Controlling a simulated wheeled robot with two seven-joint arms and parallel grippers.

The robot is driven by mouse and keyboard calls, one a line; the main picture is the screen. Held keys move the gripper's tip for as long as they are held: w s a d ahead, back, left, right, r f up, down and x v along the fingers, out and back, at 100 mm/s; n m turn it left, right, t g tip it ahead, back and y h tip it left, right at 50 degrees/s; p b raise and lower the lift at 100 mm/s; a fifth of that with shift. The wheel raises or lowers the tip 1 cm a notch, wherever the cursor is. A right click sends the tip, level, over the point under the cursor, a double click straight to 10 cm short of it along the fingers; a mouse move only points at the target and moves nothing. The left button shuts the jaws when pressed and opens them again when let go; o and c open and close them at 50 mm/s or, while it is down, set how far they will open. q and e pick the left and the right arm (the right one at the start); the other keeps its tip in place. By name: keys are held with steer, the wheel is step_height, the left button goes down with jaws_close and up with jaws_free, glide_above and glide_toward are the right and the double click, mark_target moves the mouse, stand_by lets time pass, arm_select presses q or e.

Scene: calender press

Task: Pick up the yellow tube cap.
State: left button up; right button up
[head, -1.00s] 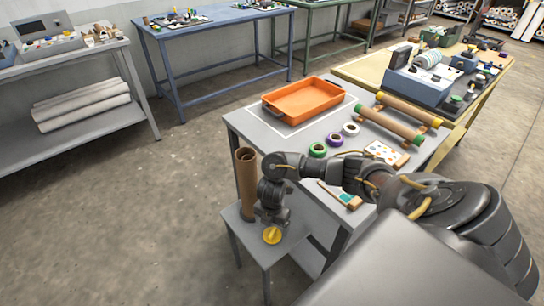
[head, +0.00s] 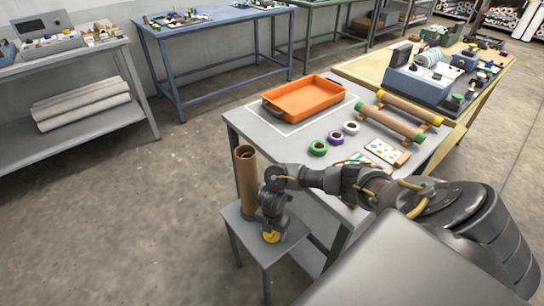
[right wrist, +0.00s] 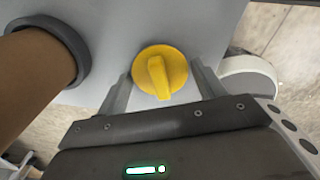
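The yellow tube cap (head: 271,237) lies on the small grey side table, partly covered by my right gripper in the head view. In the right wrist view the cap (right wrist: 160,66) is a round disc with a raised ridge across it. My right gripper (right wrist: 162,84) is open, with one finger on each side of the cap's near part. I see nothing held, and whether the fingers touch the cap cannot be told. My left gripper is not in view.
A brown cardboard tube (head: 246,184) stands upright on the side table (head: 285,247), close to my right gripper. The larger grey table (head: 290,143) behind holds an orange tray (head: 304,99), tape rolls (head: 334,137) and cardboard tubes with coloured ends.

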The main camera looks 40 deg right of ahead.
steer(key=c, duration=0.6)
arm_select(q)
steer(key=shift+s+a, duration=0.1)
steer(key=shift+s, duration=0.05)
arm_select(e)
steer(key=shift+r, duration=0.1)
steer(key=shift+r, duration=0.55)
step_height(320, 180, up, 3)
steer(key=shift+s+f+p, duration=0.15)
steer(key=shift+p, duration=0.5)
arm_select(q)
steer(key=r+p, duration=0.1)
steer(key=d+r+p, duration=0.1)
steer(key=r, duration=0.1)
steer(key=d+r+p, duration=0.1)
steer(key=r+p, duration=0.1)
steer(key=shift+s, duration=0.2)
arm_select(e)
steer(key=s+r, duration=0.3)
steer(key=s, duration=0.1)
steer(key=s+r, duration=0.3)
steer(key=s, duration=0.2)
steer(key=s+r, duration=0.3)
steer(key=s, duration=0.1)
steer(key=shift+s+a, duration=0.15)
steer(key=shift+s, duration=0.2)
